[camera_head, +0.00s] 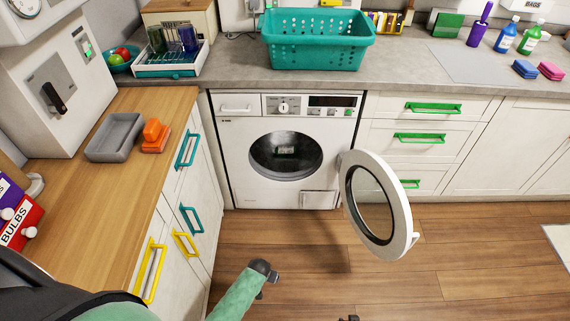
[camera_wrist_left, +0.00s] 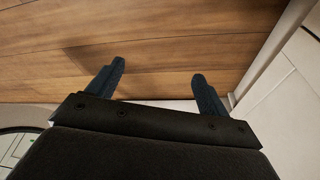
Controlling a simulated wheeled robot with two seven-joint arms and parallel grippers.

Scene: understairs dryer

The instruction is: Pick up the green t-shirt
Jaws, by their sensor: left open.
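I cannot make out a green t-shirt in either view. The white washer-dryer (camera_head: 240,185) stands under the counter in the head view. Its round door (camera_head: 402,205) hangs wide open to the right. The drum opening (camera_head: 286,157) is dark, with a small pale patch inside, and I see no green cloth there. My left gripper (camera_wrist_left: 158,70) shows in the left wrist view with its two dark fingers apart and nothing between them, above wooden floor. My green arm (camera_head: 238,293) reaches in at the bottom of the head view. My right gripper is not recognisable.
A teal basket (camera_head: 318,58) stands on the counter above the machine. The wooden worktop (camera_head: 85,215) at left holds a grey tray (camera_head: 115,137) and orange sponges (camera_head: 155,137). Drawers with green handles (camera_head: 432,107) are at right.

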